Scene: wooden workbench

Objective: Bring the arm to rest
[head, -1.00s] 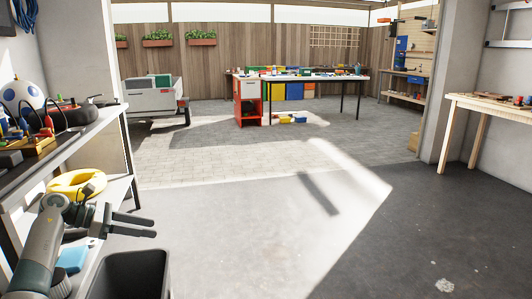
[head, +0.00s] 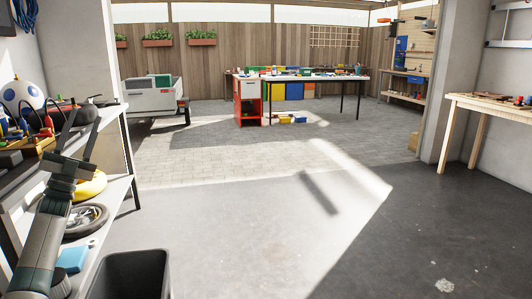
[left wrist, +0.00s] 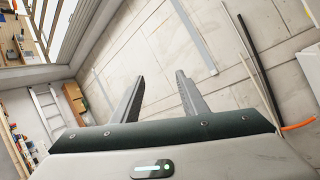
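My left arm comes in at the lower left of the head view, in front of the shelf. Its gripper (head: 84,116) now points upward beside the upper shelf board. In the left wrist view the two dark fingers of this gripper (left wrist: 160,76) stand apart with nothing between them, so it is open and empty. Behind the fingers that view shows a pale wall with grey strips. My right arm and gripper are in neither view.
A white shelf (head: 120,186) stands close on the left, with a yellow ring (head: 92,187), a wheel (head: 84,221) and a blue item (head: 72,258). A black bin (head: 132,276) stands below. The floor (head: 290,240) ahead is clear.

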